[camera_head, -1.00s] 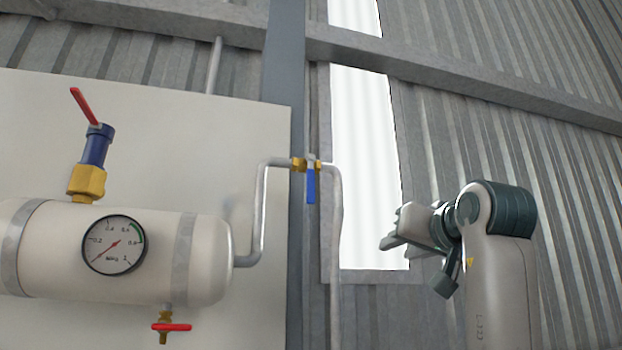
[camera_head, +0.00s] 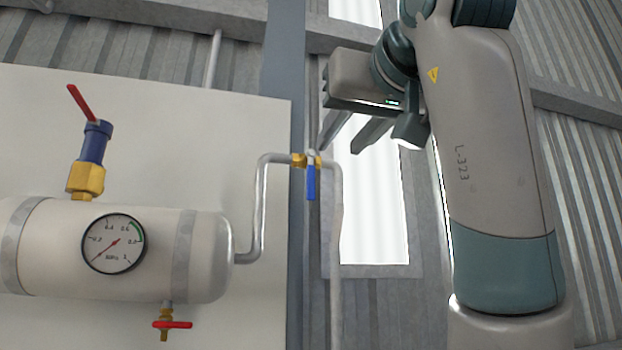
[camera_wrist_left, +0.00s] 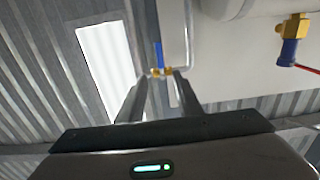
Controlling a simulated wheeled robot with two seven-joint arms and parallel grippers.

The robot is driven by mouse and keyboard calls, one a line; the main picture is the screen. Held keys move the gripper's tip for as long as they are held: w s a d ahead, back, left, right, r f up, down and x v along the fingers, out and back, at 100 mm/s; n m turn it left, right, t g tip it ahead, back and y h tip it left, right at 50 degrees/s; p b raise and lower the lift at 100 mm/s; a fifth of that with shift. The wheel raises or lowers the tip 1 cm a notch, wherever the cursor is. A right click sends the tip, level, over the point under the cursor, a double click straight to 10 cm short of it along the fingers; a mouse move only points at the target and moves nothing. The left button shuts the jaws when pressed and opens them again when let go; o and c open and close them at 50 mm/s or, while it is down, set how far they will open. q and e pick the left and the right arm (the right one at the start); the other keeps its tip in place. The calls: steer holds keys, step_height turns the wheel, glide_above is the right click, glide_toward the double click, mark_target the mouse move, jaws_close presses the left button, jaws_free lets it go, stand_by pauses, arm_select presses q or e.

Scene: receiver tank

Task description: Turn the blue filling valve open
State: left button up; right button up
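The blue filling valve handle (camera_head: 311,182) hangs straight down from a brass valve body (camera_head: 298,160) on the grey pipe, right of the tank. My left gripper (camera_head: 339,148) is open and empty, up and to the right of the handle, fingers pointing down-left. In the left wrist view, the open left gripper (camera_wrist_left: 160,76) has its fingertips on either side of the brass body (camera_wrist_left: 155,72) in the picture. The blue handle (camera_wrist_left: 159,54) shows just beyond them. I see no contact. My right gripper is not in view.
The white tank (camera_head: 160,250) carries a pressure gauge (camera_head: 114,244), a blue and brass fitting with a red lever (camera_head: 80,103) on top, and a red-handled valve (camera_head: 172,325) below. The grey pipe (camera_head: 262,205) runs beside a steel post (camera_head: 284,80).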

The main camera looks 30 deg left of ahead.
mark_target(312, 179)
arm_select(q)
steer(key=p+x, duration=0.7)
steer(key=x, duration=0.9)
steer(key=shift+w+a+p, duration=0.35)
steer(key=shift+w+a, duration=0.15)
jaws_close()
